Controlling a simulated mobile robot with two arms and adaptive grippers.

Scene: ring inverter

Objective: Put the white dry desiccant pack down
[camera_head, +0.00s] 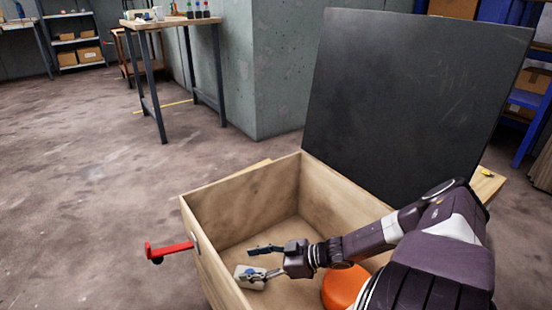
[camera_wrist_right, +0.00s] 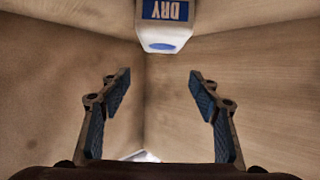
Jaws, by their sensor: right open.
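The white desiccant pack (camera_head: 246,283) is inside the open wooden box (camera_head: 245,192), near its left wall in the head view. In the right wrist view the white pack (camera_wrist_right: 166,38) has a blue label reading "DRY", upside down, and a blue oval. My right gripper (camera_head: 259,262) reaches into the box close to the pack. In the wrist view its two blue-padded fingers (camera_wrist_right: 160,82) are apart with nothing between them, and the pack shows beyond the tips. My left gripper is not in view.
An orange round object (camera_head: 343,286) lies in the box to the right, partly behind my arm. A black panel (camera_head: 410,95) stands behind the box. A red handle (camera_head: 168,251) sticks out left. A small white thing (camera_wrist_right: 140,156) shows low in the wrist view, unclear.

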